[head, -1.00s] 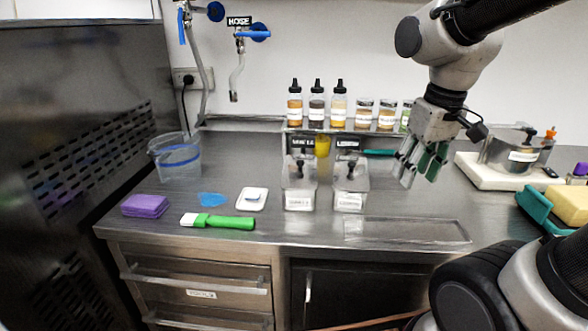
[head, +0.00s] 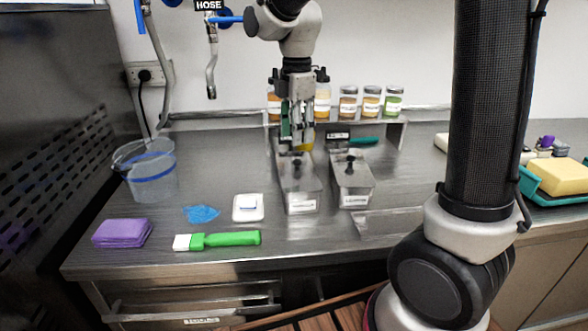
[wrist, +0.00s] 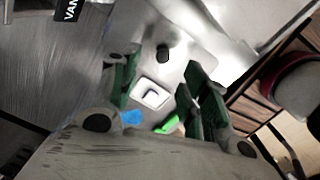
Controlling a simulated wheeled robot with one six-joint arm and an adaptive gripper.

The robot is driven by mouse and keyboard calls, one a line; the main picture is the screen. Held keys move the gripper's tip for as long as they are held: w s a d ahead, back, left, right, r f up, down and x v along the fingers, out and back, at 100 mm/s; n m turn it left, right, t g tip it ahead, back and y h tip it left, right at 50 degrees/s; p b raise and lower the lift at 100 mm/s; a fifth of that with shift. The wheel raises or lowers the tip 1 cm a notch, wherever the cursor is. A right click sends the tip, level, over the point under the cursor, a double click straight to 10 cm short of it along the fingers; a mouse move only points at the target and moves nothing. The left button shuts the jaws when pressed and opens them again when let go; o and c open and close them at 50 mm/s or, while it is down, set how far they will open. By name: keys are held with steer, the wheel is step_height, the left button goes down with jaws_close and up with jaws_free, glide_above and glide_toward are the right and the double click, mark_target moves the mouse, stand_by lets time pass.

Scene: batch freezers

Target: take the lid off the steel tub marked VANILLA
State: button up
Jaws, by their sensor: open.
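Two lidded steel tubs stand side by side on the counter: a left tub (head: 301,196) and a right tub (head: 352,186). Each lid has a black knob on top. Their front labels are too small to read surely. A dark sign (wrist: 68,9) beginning "VAN" shows at the top left of the wrist view. My gripper (head: 297,143) is open and empty, pointing down above the rear of the left tub. In the wrist view my gripper (wrist: 160,62) has its green-padded fingers spread, with a black knob (wrist: 163,53) showing between them, apart from both.
Bottles and jars (head: 371,101) stand on a shelf close behind my gripper. A white dish (head: 248,208), blue cloth (head: 201,214), green-handled brush (head: 226,239), purple sponges (head: 122,233) and clear bucket (head: 146,170) are to the left.

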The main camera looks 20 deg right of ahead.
mark_target(298, 160)
steer(key=f, duration=0.7)
steer(key=shift+s+d+f, duration=0.1)
steer(key=shift+s+f, duration=0.15)
jaws_close()
